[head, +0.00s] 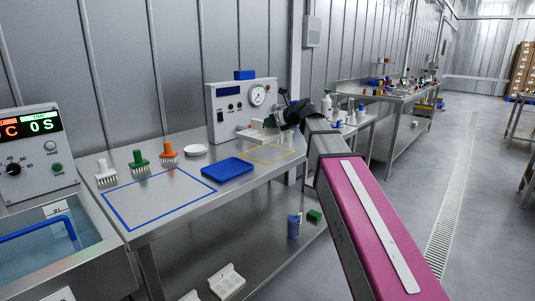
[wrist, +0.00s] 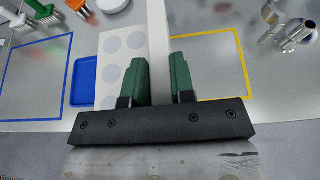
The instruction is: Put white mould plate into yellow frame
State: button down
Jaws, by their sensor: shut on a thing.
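The white mould plate (wrist: 112,72) has round grey recesses and an upright white rib. In the wrist view my gripper (wrist: 160,78) has its green fingers shut on this rib. In the head view the plate (head: 258,134) shows partly, near my gripper (head: 290,118) and in front of the gauge box. The yellow frame (head: 289,151) is an outline on the steel table, below and close to the plate. In the wrist view the yellow frame (wrist: 241,65) shows mostly right of the plate, partly hidden by plate and fingers. The gap between plate and table is hard to tell.
A blue tray (head: 228,169) lies left of the yellow frame, beside the blue frame (head: 128,228). White, green and orange brushes and a white round dish (head: 195,150) stand behind. The gauge box (head: 229,111) stands at the back.

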jog(key=shift+w+d+f, duration=0.45)
jog(key=shift+w+f, duration=1.35)
jog(key=shift+w, duration=0.15)
jog(key=shift+w+d+f, duration=0.4)
jog(key=shift+w+f, duration=1.45)
jog(key=shift+w, duration=0.1)
jog(key=shift+w+d+f, duration=0.45)
jog(key=shift+w+f, duration=1.35)
jog(key=shift+w, duration=0.15)
jog(key=shift+f, duration=0.15)
jog(key=c, duration=1)
grip_release()
jog(key=shift+o, duration=0.2)
